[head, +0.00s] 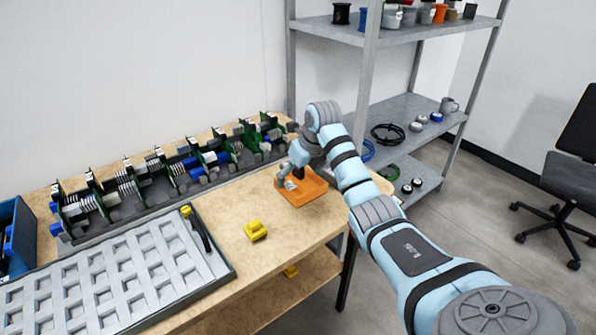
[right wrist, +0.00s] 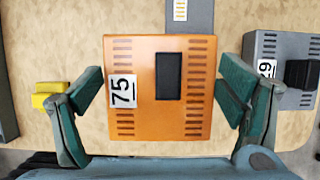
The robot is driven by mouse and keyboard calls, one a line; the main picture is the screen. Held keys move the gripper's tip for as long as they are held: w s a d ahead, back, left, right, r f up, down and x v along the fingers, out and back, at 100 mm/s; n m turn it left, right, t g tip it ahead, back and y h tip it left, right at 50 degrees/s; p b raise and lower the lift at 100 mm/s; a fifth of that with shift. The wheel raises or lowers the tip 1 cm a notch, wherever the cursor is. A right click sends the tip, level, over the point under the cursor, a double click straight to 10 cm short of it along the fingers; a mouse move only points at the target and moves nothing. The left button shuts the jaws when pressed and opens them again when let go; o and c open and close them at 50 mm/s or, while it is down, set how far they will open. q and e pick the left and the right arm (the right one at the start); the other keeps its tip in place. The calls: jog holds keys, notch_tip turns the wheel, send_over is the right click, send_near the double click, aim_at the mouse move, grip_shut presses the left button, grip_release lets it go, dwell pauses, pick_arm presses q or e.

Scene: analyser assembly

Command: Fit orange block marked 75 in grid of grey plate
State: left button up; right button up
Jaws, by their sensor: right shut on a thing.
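The orange block marked 75 (right wrist: 145,115) fills the middle of the right wrist view, with a white label and a dark rectangular part on its face. My right gripper (right wrist: 160,92) is shut on it, one green finger at each side. In the head view the gripper (head: 290,181) is at the orange block (head: 306,195), near the right end of the table; whether the block touches the table is unclear. The grey plate (head: 120,270) with its grid of pockets lies at the front left of the table, well apart from the block. My left gripper is out of view.
A yellow block (head: 256,231) lies between plate and orange block. A long rack of green boards and grey modules (head: 160,180) runs along the back. A blue bin (head: 12,245) stands far left. A grey labelled block (right wrist: 268,45) is close right in the wrist view. Metal shelves (head: 400,115) stand behind.

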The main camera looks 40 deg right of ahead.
aim_at(301, 181)
jog(key=shift+f+b, duration=0.8)
jog(key=shift+f, duration=1.35)
jog(key=o, duration=1.2)
jog(key=shift+c, duration=0.2)
